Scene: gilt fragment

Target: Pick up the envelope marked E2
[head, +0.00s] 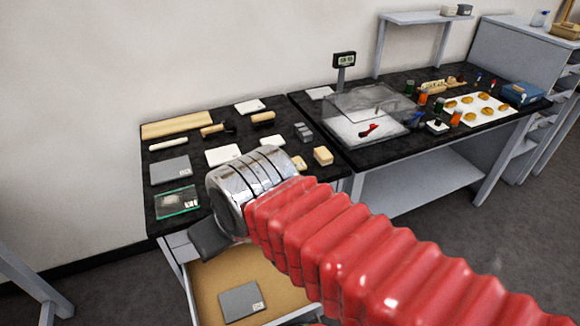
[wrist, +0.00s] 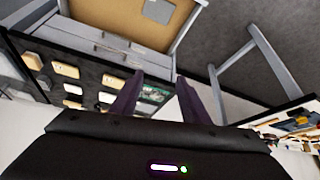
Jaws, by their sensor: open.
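A flat grey envelope (head: 240,303) with a small white label lies in the open drawer under the left table. It also shows at the top edge of the wrist view (wrist: 158,11). Another flat grey piece (head: 170,170) lies on the black tabletop, with a clear green-edged pouch (head: 177,202) in front of it. No E2 mark is legible on any of them. My gripper (head: 207,240) is by the table's front edge, mostly hidden behind my wrist. In the wrist view its fingers (wrist: 157,88) are apart, with part of the green pouch showing beyond them and nothing held.
The open drawer (head: 203,285) juts out below the tabletop (head: 150,218). Brushes, pale blocks and white pads are spread over the table. A clear box (head: 365,105), jars and a white sheet of gold pieces (head: 478,108) stand on the right table.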

